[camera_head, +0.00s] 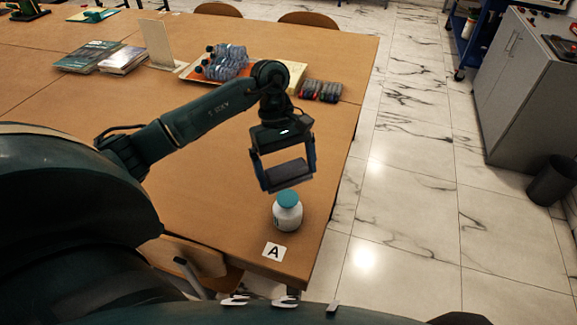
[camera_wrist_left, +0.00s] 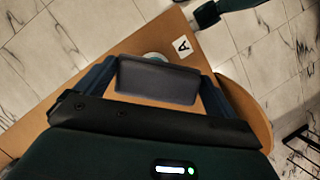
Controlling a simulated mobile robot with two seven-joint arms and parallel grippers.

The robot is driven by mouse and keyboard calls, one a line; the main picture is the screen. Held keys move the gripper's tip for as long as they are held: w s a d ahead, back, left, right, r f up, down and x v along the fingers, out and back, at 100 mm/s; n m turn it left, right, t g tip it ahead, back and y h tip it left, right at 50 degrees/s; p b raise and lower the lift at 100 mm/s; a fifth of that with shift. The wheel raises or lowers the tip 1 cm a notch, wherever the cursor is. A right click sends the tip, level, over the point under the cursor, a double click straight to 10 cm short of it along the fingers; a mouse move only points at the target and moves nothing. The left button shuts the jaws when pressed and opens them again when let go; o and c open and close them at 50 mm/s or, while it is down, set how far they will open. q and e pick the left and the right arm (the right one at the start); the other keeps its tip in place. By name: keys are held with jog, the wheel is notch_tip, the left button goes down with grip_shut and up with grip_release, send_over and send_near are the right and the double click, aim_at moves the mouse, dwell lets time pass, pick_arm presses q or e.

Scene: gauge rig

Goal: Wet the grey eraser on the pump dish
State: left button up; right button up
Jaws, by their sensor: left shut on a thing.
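My left gripper (camera_head: 289,177) is shut on the grey eraser (camera_head: 289,171), a wide dark grey block held between its two fingers. The pump dish (camera_head: 287,216) is a white bottle with a teal top, upright near the table's corner. In the head view the eraser is just above and behind the teal top; I cannot tell whether they touch. In the left wrist view the eraser (camera_wrist_left: 157,82) spans my left gripper (camera_wrist_left: 160,72) and hides most of the pump dish (camera_wrist_left: 153,56). My right gripper is not in view.
A card marked A (camera_head: 273,252) lies on the wooden table (camera_head: 215,165) in front of the pump dish. An orange tray (camera_head: 187,72) with bottles, dark blocks (camera_head: 321,91) and books (camera_head: 88,55) are farther back. The table's right edge is close to the dish.

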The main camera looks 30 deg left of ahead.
aim_at(289, 201)
pick_arm(q)
notch_tip(289, 201, down, 4)
jog(key=shift+r+b, duration=0.25)
jog(key=shift+b, duration=0.4)
jog(key=shift+f+b, duration=0.3)
jog(key=shift+f, duration=0.8)
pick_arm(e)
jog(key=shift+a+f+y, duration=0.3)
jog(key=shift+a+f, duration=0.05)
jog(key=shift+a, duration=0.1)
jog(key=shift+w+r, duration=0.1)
pick_arm(q)
jog(key=shift+f, duration=0.1)
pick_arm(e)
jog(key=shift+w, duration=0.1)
pick_arm(q)
jog(key=shift+f+b, duration=0.6)
jog(key=shift+b, duration=0.25)
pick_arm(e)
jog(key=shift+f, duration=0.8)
pick_arm(q)
jog(key=shift+f, duration=0.25)
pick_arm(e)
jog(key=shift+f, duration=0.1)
